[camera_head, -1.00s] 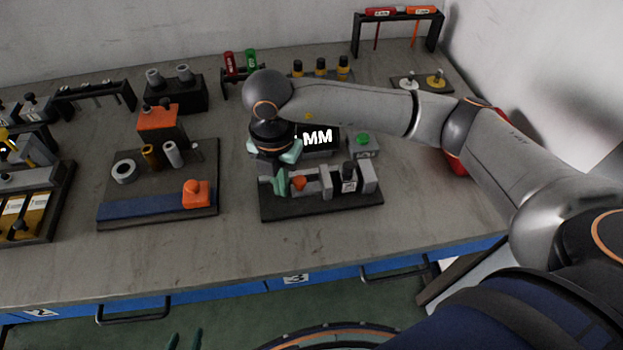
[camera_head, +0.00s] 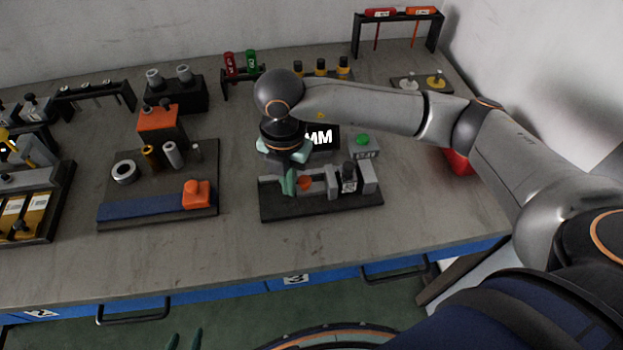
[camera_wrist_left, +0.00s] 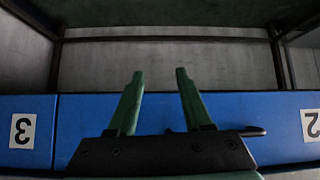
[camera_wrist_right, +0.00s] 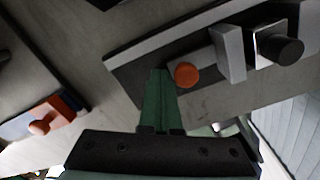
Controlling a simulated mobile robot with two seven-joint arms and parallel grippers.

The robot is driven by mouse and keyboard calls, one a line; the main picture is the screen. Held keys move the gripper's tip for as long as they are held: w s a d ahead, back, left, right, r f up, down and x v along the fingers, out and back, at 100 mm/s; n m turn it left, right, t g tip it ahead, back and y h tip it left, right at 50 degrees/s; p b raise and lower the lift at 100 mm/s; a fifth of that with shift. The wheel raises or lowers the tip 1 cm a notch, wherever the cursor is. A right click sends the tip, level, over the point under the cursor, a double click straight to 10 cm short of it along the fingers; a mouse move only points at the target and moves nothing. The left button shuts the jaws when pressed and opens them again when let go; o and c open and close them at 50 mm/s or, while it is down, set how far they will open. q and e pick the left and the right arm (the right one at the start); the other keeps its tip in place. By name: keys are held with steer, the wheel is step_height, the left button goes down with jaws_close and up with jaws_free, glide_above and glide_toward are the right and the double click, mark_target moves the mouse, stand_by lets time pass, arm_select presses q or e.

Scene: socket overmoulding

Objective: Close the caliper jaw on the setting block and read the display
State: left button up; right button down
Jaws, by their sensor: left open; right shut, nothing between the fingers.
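The caliper fixture stands on a dark base (camera_head: 330,208), with grey upright blocks (camera_head: 332,182), a black knob (camera_head: 349,170) and a round orange piece (camera_head: 306,183). I cannot tell which block is the setting block. The display (camera_head: 322,137) behind it shows "MM"; its left part is hidden by my right wrist. My right gripper (camera_head: 289,182) is shut and empty, pointing down just left of the orange piece. In the right wrist view its fingertips (camera_wrist_right: 159,72) are close beside the orange piece (camera_wrist_right: 186,75); contact is unclear. My left gripper (camera_wrist_left: 158,75) is open and empty before the bench front.
A small grey box with a green button (camera_head: 362,140) stands right of the display. Left is a board with an orange block (camera_head: 196,194), a blue strip and several cylinders. Racks line the back. The bench's front strip is clear.

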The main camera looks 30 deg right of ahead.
steer(key=shift+s+d, duration=0.15)
steer(key=shift+d, duration=0.55)
steer(key=shift+s+d, duration=0.15)
steer(key=shift+d, duration=0.5)
stand_by(0.6)
steer(key=shift+a, duration=0.2)
steer(key=shift+w+a, duration=0.15)
steer(key=shift+a, duration=0.25)
step_height(320, 180, up, 8)
steer(key=p, duration=0.5)
steer(key=shift+a, duration=0.15)
stand_by(0.6)
